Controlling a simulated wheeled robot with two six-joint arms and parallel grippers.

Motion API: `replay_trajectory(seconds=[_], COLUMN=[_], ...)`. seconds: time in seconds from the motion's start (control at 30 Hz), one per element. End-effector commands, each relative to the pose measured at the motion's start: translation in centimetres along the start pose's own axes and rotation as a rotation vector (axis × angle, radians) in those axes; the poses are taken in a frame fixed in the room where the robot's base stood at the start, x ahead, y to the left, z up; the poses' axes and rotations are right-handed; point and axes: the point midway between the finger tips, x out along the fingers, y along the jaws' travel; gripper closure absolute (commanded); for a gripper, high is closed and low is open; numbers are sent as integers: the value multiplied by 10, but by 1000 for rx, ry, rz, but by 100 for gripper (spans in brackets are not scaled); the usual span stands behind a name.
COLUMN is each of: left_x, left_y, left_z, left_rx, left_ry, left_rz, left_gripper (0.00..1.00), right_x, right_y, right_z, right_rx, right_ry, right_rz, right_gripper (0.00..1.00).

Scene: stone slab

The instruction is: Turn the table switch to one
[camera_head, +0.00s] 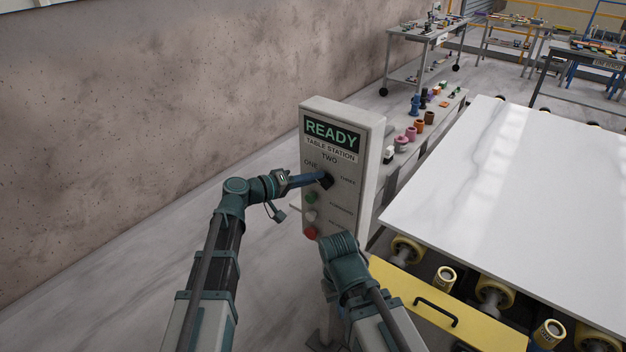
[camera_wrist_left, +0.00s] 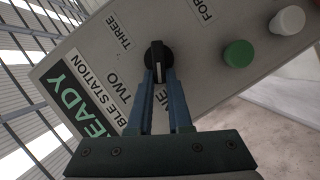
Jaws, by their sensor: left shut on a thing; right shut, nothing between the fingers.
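The table switch is a black knob (camera_head: 326,181) on the front of a grey control box (camera_head: 372,130) with a green READY display. In the left wrist view, the knob (camera_wrist_left: 157,52) has a pale mark facing the partly covered ONE label; TWO and THREE lie to its left. I cannot tell whether it sits exactly at one. My left gripper (camera_head: 316,179) is shut on the knob, its blue fingers along both sides, also in the left wrist view (camera_wrist_left: 160,82). My right gripper (camera_head: 321,341) is low beside the box's stand, mostly hidden, shut and empty.
Below the knob are a green button (camera_head: 311,197), a white button (camera_head: 310,215) and a red button (camera_head: 310,233). A white stone slab (camera_head: 500,200) lies on rollers to the right, behind a yellow panel (camera_head: 400,285). A plain wall stands left; floor between is clear.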

Motion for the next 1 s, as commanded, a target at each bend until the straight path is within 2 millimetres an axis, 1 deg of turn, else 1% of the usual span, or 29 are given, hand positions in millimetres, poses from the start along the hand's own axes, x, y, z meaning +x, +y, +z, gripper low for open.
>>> replay_trajectory(seconds=[0.27, 0.3, 0.37, 0.4, 0.47, 0.73, 0.8, 0.87, 0.97, 1.0], left_x=[-1, -1, 0, 0, 0, -1, -4, -10, -26, -34], left_y=[-1, -1, -1, 0, 0, 0, 0, 0, 2, 2], left_z=[2, 2, 2, 2, 1, 1, 0, 0, 1, 0], left_rx=[1, 1, 0, 0, 0, 0, 0, -1, -1, -1], left_ry=[-5, -5, -4, -4, -3, -1, 0, 1, 2, 3], left_rz=[-3, -3, -2, -2, -2, -1, -1, -2, -2, -2], left_gripper=[100, 81, 70, 63, 52, 52, 52, 52, 52, 52], right_x=[0, 0, 0, 0, 0, 0, -1, -2, -6, -8], right_y=[0, 0, 0, 0, 0, 0, 0, 0, 1, 1], right_z=[0, 0, 0, 0, 0, 0, 0, 0, 0, 0], right_rx=[0, 0, 0, 0, 0, 0, 0, 0, 0, 0], right_ry=[0, 0, 0, 0, 0, 0, 0, 0, 0, 0], right_rz=[0, 0, 0, 0, 0, 0, 0, 0, 0, 0], right_gripper=[100, 100, 100, 100, 100, 100, 100, 100, 100, 100])
